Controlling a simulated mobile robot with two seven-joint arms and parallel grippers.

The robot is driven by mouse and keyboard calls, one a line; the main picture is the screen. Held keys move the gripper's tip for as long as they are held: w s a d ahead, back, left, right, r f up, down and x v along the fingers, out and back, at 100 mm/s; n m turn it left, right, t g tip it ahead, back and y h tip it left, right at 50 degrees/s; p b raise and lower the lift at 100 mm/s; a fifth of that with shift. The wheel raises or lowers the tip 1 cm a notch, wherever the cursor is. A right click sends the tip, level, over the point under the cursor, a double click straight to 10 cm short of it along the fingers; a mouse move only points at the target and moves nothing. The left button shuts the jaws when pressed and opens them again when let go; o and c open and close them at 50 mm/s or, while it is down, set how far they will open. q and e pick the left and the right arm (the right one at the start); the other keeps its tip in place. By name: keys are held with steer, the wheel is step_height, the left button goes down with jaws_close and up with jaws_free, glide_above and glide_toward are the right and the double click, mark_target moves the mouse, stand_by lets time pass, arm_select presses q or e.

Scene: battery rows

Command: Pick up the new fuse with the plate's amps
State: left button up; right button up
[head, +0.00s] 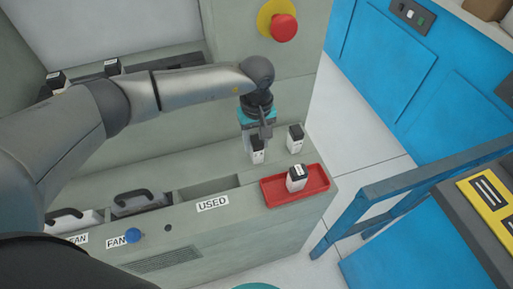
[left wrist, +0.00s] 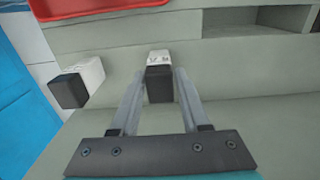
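A white fuse with a dark top (head: 257,156) stands on the grey ledge below my left gripper (head: 265,134). In the left wrist view, this fuse (left wrist: 159,82) is between the fingertips of my left gripper (left wrist: 161,74), with narrow gaps at its sides; the fingers look open. A second fuse (head: 295,139) stands just to the right, and it also shows in the left wrist view (left wrist: 80,84). A third fuse (head: 297,179) is in the red tray (head: 318,192). The fuse markings are too small to read. My right gripper is out of view.
An open slot labelled USED (head: 212,204) is left of the tray, with black-handled parts (head: 140,200) further left. More fuses (head: 57,80) stand at the back left. A red emergency button (head: 284,27) is on the cabinet above. A blue rail (head: 400,190) is at right.

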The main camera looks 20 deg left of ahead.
arm_select(q)
jaws_close()
steer(key=shift+r, duration=0.1)
stand_by(0.3)
